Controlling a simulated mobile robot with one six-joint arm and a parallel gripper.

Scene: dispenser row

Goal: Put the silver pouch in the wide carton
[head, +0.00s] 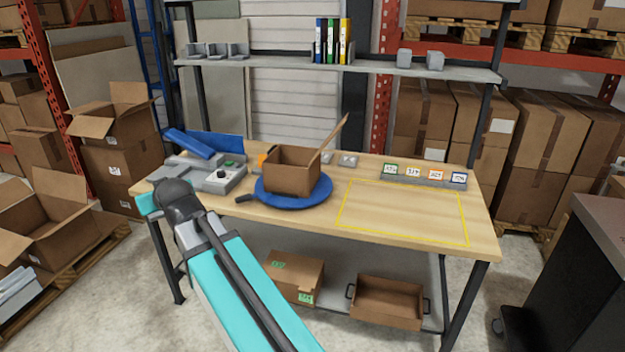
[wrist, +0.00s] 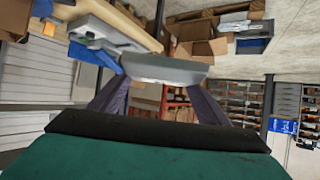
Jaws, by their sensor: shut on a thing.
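The silver pouch (wrist: 165,69) shows in the wrist view as a pale grey shape across the fingertips of my gripper (wrist: 158,88). My gripper is shut on it. In the head view I cannot make out the pouch or the fingers; my teal arm reaches up to the table's left front corner. An open brown carton (head: 291,178), which may be the wide carton, stands on a blue round plate (head: 318,196) on the table, right of my arm's far end. One flap stands up at its right. Its inside is mostly hidden.
A grey machine (head: 212,178) with a blue chute stands on the table's left. A yellow outlined area (head: 405,212) on the right is clear. Small label cards (head: 425,174) stand behind it. A closed box (head: 295,277) and an open handled box (head: 387,300) sit below.

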